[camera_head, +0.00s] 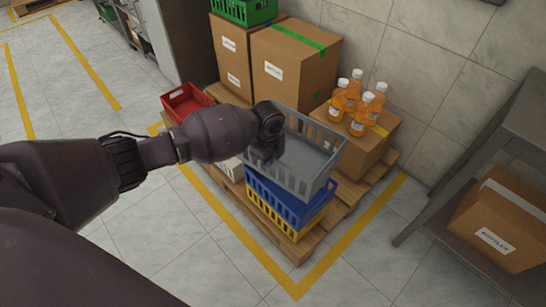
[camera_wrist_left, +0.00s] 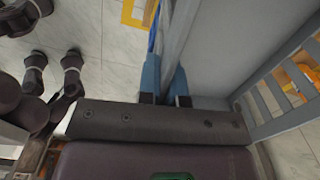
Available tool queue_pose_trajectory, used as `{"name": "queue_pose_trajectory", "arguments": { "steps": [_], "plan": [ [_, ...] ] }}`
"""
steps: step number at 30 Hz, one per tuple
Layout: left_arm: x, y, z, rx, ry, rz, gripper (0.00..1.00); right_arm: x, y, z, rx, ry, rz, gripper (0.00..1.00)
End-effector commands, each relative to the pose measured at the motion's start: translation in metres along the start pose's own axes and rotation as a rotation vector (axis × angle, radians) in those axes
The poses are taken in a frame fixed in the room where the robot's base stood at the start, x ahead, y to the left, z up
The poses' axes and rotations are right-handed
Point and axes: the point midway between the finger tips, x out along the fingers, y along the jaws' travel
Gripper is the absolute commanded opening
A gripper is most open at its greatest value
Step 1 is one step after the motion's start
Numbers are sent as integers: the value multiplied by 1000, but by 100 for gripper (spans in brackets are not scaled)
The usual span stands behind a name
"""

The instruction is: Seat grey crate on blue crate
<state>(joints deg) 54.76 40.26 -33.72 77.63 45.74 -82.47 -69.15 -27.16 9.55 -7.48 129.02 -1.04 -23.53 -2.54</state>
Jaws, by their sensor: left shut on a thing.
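The grey crate (camera_head: 312,158) is over the blue crate (camera_head: 286,203) in the head view, offset toward the back right and looking slightly tilted. I cannot tell whether the two touch. My left gripper (camera_head: 268,152) is shut on the grey crate's left-hand wall; the wrist view shows its two fingers (camera_wrist_left: 166,82) on either side of that wall, with the crate's inside (camera_wrist_left: 232,45) to the right. The blue crate stands on a yellow crate (camera_head: 271,217). A sliver of blue shows beyond the fingers in the wrist view. My right gripper is not visible.
The stack stands on a wooden pallet (camera_head: 297,250) inside yellow floor lines. Behind are cardboard boxes (camera_head: 290,68) and several orange bottles (camera_head: 358,103) on a lower box. A red crate (camera_head: 186,101) is at the back left. A grey table (camera_head: 508,125) stands right.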

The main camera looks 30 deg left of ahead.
Motion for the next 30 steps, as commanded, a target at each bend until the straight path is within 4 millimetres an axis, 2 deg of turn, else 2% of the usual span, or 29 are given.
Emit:
{"name": "queue_pose_trajectory", "arguments": {
  "steps": [3, 9, 17, 25, 30],
  "plan": [
    [11, -11, 5, 83, 3, -2, 0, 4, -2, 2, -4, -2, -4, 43],
    [15, -19, 9, 153, 3, -7, 0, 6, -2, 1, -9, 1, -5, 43],
    [23, -19, 9, 159, 4, -7, 0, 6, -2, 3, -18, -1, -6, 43],
    [44, -18, 9, 158, 4, -4, 0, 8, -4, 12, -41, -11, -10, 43],
    [59, -17, 9, 158, 4, -3, 0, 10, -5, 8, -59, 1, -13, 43]
  ]
}}
